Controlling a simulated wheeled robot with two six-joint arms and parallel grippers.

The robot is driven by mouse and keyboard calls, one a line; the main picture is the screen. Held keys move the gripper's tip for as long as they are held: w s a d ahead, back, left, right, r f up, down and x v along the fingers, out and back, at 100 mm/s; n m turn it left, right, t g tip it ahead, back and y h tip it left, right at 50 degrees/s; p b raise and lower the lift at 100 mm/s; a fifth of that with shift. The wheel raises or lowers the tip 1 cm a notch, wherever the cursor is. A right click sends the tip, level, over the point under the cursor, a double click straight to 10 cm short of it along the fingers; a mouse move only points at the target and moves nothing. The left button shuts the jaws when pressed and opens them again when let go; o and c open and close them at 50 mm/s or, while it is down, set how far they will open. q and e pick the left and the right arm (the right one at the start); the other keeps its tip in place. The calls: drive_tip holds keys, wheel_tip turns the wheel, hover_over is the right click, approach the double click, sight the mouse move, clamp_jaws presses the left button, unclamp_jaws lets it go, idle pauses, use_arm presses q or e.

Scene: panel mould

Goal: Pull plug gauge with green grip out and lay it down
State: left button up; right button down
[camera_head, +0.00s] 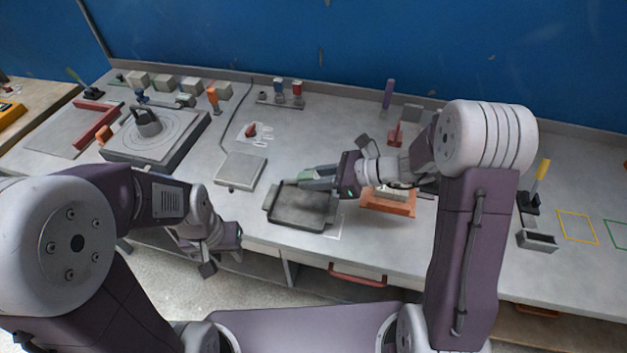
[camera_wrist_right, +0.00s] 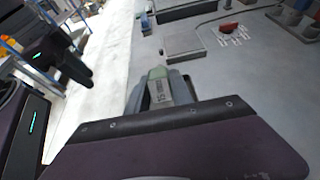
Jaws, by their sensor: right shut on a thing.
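The plug gauge with the green grip (camera_head: 305,175) is held in my right gripper (camera_head: 318,180), which is shut on it. In the head view it is at the back edge of a dark shallow tray (camera_head: 274,216), and only a bit of green shows past the fingers. The right wrist view shows the green end (camera_wrist_right: 158,73) and a grey lettered part between the fingers (camera_wrist_right: 163,92). The gauge's other end is hidden, and I cannot tell if it touches the tray. My left gripper (camera_head: 212,262) hangs low at the table's front edge; its jaw opening is unclear.
A grey square plate (camera_head: 241,170) lies left of the tray. An orange base with a pale block (camera_head: 388,207) stands right of the tray, partly behind my right arm.

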drive_tip(key=shift+s+a, duration=0.1)
drive_tip(key=shift+a, duration=0.1)
drive_tip(key=shift+a+f+b, duration=0.1)
drive_tip(key=shift+f+b, duration=0.15)
drive_tip(key=shift+b, duration=0.15)
wheel_tip(320, 180, down, 8)
drive_tip(key=b, duration=0.6)
drive_tip(key=shift+b, duration=0.4)
drive_tip(key=shift+r, duration=0.15)
drive_tip(key=c, duration=1.1)
unclamp_jaws()
drive_tip(key=shift+o, duration=0.2)
